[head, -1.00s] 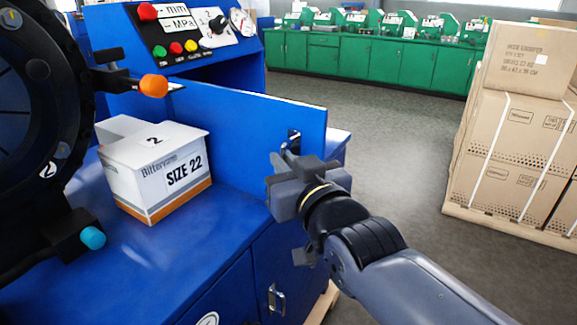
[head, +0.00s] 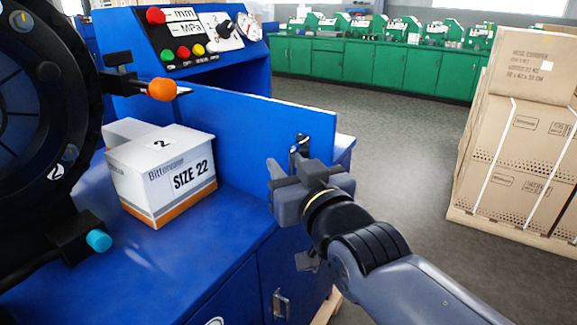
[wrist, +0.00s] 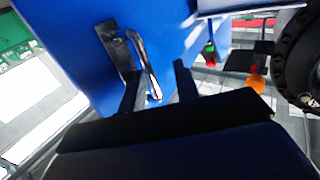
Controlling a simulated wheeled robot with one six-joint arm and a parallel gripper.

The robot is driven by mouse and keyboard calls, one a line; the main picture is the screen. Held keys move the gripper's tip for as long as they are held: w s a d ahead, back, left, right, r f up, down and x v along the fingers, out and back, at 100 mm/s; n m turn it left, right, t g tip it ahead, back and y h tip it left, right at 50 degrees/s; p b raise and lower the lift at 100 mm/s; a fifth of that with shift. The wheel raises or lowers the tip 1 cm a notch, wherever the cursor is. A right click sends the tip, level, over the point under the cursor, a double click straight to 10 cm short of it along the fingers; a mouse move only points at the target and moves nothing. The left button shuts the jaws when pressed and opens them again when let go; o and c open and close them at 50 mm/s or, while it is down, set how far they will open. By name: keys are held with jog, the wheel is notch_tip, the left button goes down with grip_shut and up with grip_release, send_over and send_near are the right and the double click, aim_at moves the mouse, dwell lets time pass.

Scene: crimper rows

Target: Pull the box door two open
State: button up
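A blue upright panel (head: 245,125) with a metal handle (head: 299,143) near its right edge stands at the back of the blue bench. No number shows on it. In the wrist view the panel (wrist: 78,40) is close, and its silver bar handle (wrist: 146,66) sits on a dark plate. My gripper (head: 290,170) is just in front of the handle in the head view. In the wrist view its two dark fingers (wrist: 158,88) are apart, with the handle's lower end showing between them. I cannot tell whether they touch it.
A carton marked 2 and SIZE 22 (head: 162,180) stands on the bench left of my gripper. A lower cabinet door handle (head: 281,303) is below. A black round machine (head: 40,140) is at left. Stacked brown cartons (head: 515,155) stand right. Grey floor (head: 400,140) is clear between.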

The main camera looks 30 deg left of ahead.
jog(key=p+v, duration=0.1)
jog(key=v, duration=0.9)
jog(key=shift+s+d, duration=0.25)
jog(key=shift+d, duration=0.05)
jog(key=shift+w+a, duration=0.1)
jog(key=shift+b+x, duration=0.5)
jog(key=shift+x, duration=4.7)
